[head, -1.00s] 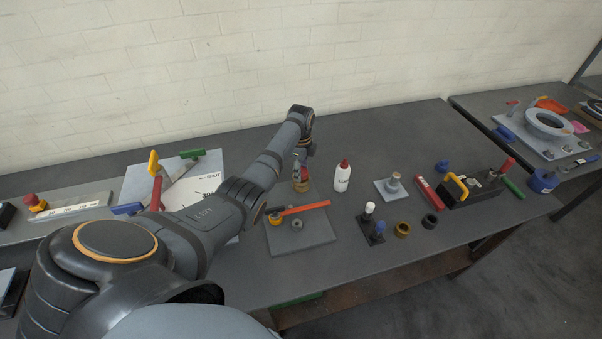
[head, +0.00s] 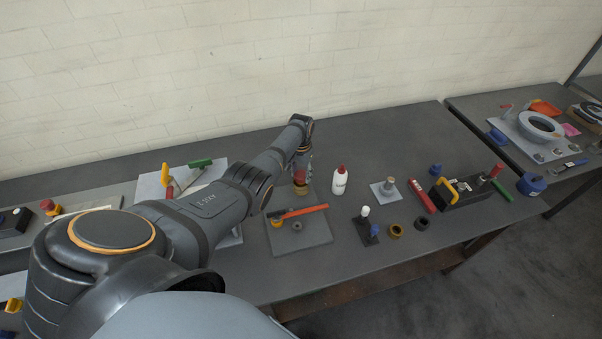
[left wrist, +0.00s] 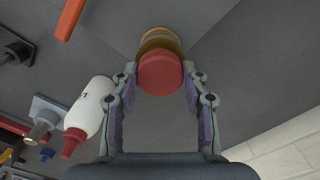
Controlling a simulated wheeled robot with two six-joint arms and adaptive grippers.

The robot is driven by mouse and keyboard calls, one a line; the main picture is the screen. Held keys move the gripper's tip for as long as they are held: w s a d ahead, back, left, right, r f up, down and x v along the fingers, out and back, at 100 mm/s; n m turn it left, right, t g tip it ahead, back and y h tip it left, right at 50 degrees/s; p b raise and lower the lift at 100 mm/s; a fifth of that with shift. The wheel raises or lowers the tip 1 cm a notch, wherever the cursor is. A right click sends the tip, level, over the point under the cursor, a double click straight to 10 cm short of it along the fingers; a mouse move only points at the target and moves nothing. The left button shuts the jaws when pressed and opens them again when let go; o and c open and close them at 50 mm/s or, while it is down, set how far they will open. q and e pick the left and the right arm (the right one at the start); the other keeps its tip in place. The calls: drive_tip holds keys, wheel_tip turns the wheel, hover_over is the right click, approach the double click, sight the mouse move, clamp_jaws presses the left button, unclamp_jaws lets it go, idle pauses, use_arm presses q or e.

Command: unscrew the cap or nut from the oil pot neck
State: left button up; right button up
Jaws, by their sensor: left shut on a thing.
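The oil pot (head: 300,190) stands on the table behind the grey plate, a brass-coloured body under a red cap. In the left wrist view its red cap (left wrist: 160,74) faces the camera, with the brass body (left wrist: 160,42) partly hidden behind it. My left gripper (head: 303,168) is at the top of the pot. In the left wrist view its fingers (left wrist: 160,80) lie on both sides of the red cap, shut on it. The cap sits on the pot, with no gap that I can see. My right gripper is in neither view.
A white bottle with a red tip (head: 340,180) stands just right of the pot. A grey plate (head: 315,236) with an orange-red handled tool (head: 305,211) lies in front. A small block with a post (head: 385,188) and a black toolbox (head: 465,192) stand farther right.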

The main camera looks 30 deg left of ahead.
use_arm(q)
drive_tip(key=shift+r+p, duration=0.95)
drive_tip(key=shift+r, duration=0.2)
wheel_tip(320, 180, up, 3)
drive_tip(key=shift+f+p, duration=0.1)
drive_tip(key=shift+p, duration=0.5)
drive_tip(key=shift+r, duration=1.05)
